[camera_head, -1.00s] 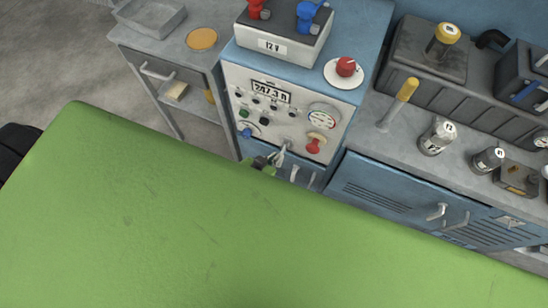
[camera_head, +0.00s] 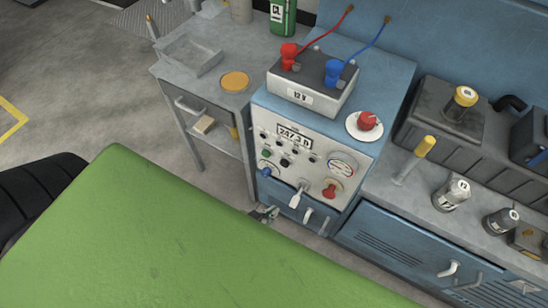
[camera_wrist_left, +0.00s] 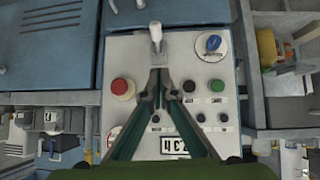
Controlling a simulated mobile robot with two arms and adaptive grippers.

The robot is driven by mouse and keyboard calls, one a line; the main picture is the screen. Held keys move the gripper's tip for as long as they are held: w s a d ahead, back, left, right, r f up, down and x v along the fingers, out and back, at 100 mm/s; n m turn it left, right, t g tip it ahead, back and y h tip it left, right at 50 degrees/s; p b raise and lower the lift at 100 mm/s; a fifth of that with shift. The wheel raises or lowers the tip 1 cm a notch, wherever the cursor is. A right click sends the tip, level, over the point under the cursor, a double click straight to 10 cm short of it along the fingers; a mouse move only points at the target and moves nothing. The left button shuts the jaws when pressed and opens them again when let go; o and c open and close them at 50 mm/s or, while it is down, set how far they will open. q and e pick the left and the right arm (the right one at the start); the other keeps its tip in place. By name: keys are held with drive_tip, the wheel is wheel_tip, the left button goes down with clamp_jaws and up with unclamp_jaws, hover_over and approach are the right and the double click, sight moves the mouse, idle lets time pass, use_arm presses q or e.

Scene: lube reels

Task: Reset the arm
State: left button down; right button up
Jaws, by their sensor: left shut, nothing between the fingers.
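My left gripper (camera_head: 265,213) shows small in the head view, at the edge of my green bodywork, which hides the rest of the arm. It is in front of the lower left part of a blue and white control cabinet (camera_head: 318,148). In the left wrist view my left gripper (camera_wrist_left: 159,78) has its two dark green fingers meeting at the tips, with nothing held. A white lever (camera_head: 297,198) on the cabinet is right of the gripper and appears apart from it. The lever (camera_wrist_left: 155,36) is beyond the fingertips in the wrist view. My right gripper is out of view.
A 12 V battery unit (camera_head: 300,95) with red and blue clamps sits on the cabinet. Left is a grey side table (camera_head: 170,70) with an empty tray. Right is a bench with a yellow-handled tool (camera_head: 425,147) and cans (camera_head: 452,193). Open floor (camera_head: 80,85) lies at far left.

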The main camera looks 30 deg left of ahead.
use_arm(q)
drive_tip(key=shift+f, duration=0.1)
idle(0.3)
drive_tip(key=s+a+f+m+g, duration=0.1)
drive_tip(key=s+f+g, duration=0.1)
drive_tip(key=s+f, duration=0.5)
drive_tip(key=s+a+f+g, duration=0.2)
drive_tip(key=s+f, duration=0.1)
drive_tip(key=f, duration=0.8)
drive_tip(key=s+a+f+g, duration=0.1)
drive_tip(key=s+f+g, duration=0.1)
drive_tip(key=s+f, duration=0.3)
drive_tip(key=s+a+f+g+y, duration=0.1)
drive_tip(key=s+f, duration=0.4)
drive_tip(key=s, duration=0.6)
drive_tip(key=shift+s+a+f+m+g, duration=0.35)
drive_tip(key=shift+a+g, duration=0.15)
drive_tip(key=shift+g, duration=0.3)
drive_tip(key=c, duration=2.8)
unclamp_jaws()
